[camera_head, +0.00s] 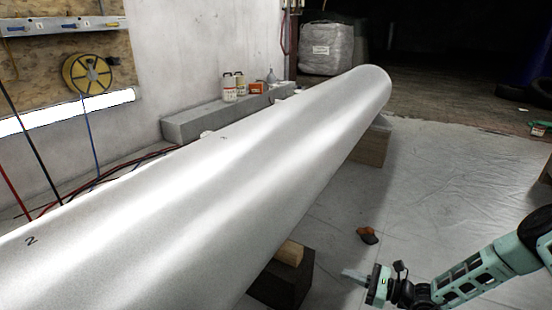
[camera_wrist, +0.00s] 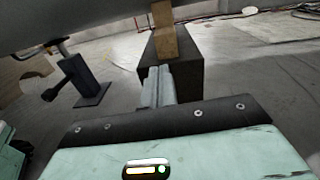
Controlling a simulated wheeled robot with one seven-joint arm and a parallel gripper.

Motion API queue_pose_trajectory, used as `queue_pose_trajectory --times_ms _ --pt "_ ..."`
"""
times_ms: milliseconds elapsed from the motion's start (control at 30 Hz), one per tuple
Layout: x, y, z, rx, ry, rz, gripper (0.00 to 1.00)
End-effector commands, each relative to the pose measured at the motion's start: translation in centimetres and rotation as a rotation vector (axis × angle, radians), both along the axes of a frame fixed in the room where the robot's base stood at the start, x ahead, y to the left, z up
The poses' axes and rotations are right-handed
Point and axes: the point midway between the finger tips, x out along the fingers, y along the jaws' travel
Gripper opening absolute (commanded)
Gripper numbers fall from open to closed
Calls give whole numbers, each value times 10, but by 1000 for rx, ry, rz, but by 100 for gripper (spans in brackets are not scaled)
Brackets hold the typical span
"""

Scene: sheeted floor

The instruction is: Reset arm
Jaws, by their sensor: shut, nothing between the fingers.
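My gripper (camera_head: 354,275) is at the lower right of the head view, at the end of my teal arm. It points left, toward the dark block under the long pipe. In the wrist view my gripper (camera_wrist: 158,88) shows its fingers together, with nothing between them. The long pale grey pipe (camera_head: 215,165) runs from the lower left to the upper middle. Its underside (camera_wrist: 80,20) shows along the top of the wrist view.
A dark block with a wooden wedge (camera_head: 289,253) supports the pipe; the block (camera_wrist: 187,80) also stands beyond my fingers. A dark stand (camera_wrist: 85,80) is at left. The floor (camera_head: 440,180) at right is largely clear.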

Motion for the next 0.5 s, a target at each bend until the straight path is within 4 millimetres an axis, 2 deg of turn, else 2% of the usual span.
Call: queue_pose_trajectory --times_ms 167,300,500 --pt "-11 41 62 -124 -102 265 0" --pt "-37 79 114 -255 -210 534 0" --pt "-87 121 180 -448 -379 896 0"
